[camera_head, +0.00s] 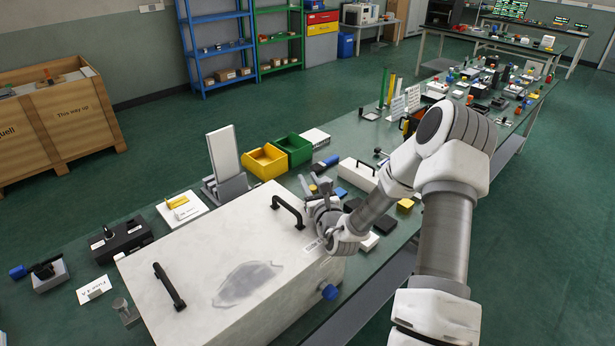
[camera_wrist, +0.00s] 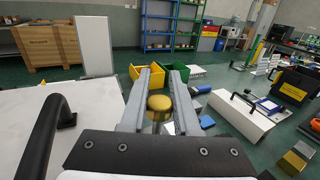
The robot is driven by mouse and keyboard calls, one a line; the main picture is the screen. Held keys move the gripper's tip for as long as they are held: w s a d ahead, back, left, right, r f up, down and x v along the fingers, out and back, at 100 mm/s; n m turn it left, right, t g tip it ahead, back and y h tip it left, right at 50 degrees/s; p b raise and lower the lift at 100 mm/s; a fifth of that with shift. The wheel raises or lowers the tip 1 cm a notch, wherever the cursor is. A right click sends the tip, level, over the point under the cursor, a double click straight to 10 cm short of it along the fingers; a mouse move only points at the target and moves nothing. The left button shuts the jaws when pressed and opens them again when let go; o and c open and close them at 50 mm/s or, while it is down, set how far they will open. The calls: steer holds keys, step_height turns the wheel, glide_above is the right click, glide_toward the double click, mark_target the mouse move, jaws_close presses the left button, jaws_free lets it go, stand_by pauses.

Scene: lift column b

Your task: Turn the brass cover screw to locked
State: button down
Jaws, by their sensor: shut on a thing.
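The brass cover screw (camera_wrist: 158,104) shows in the wrist view as a round, gold-coloured head on a paler stem. My gripper (camera_wrist: 166,80) has its two grey fingers on either side of it and is shut on it. In the head view my gripper (camera_head: 320,188) is at the far right end of a large white box, and my wrist hides part of that area. I cannot read the screw's turn position or any locked mark.
The white box (camera_head: 205,240) has two black handles (camera_head: 288,211) and a blue knob (camera_head: 329,291) on its front. Yellow (camera_head: 265,162) and green (camera_head: 294,149) bins and a grey upright plate (camera_head: 224,153) stand behind it. Several small items crowd the green bench to the right.

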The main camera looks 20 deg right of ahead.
mark_target(314, 190)
steer(key=shift+d+m+h+p, duration=0.15)
steer(key=shift+m+h+p, duration=0.45)
steer(key=shift+h+p, duration=0.35)
steer(key=c, duration=0.6)
jaws_free()
steer(key=shift+c, duration=0.2)
steer(key=shift+s, duration=0.15)
steer(key=shift+s+a, duration=0.15)
steer(key=shift+s, duration=1.05)
steer(key=shift+s+a, duration=0.2)
steer(key=shift+s, duration=1)
steer(key=shift+s+a, duration=0.15)
steer(key=shift+s, duration=1.05)
